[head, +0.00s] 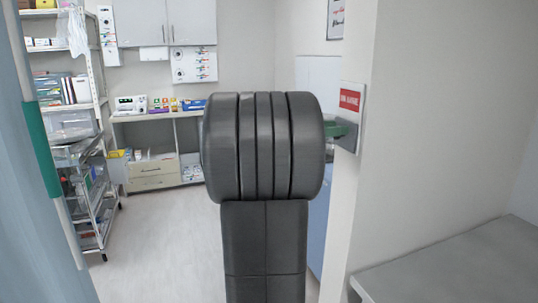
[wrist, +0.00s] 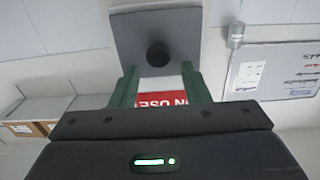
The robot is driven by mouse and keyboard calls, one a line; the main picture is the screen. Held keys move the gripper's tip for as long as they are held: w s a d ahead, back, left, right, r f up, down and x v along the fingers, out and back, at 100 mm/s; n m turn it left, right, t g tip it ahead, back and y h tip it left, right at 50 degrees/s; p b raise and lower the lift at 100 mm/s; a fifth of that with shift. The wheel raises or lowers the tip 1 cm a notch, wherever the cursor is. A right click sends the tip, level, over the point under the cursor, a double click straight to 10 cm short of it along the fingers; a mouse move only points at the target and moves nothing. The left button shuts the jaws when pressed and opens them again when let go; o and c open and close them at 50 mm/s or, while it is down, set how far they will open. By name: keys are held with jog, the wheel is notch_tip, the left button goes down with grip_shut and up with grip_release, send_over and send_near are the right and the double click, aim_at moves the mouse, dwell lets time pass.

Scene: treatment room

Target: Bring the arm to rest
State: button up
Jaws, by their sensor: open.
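My gripper (wrist: 159,72) is open, with its two green fingers apart. They point at a grey square plate with a round black knob (wrist: 158,54). The knob shows between and just past the fingertips, with a gap on both sides. A red and white sign (wrist: 160,98) reading "IN USE" appears upside down between the fingers. In the head view the sign (head: 350,101) is on the wall edge, just above the green fingers (head: 340,130). My dark arm fills the middle there and hides most of the gripper.
The wall end (head: 362,200) stands close to my gripper. A grey bench top (head: 455,270) is at lower right. A wire shelf rack (head: 85,150) and a bluish curtain (head: 30,200) are at left. A low cabinet (head: 155,165) stands behind. The floor (head: 160,250) at left is clear.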

jog(key=shift+r+p, duration=3.8)
jog(key=shift+p, duration=1.35)
jog(key=b+v, duration=0.4)
jog(key=v, duration=0.9)
jog(key=shift+a+f, duration=0.25)
jog(key=shift+s+d+b, duration=0.1)
jog(key=shift+b, duration=0.2)
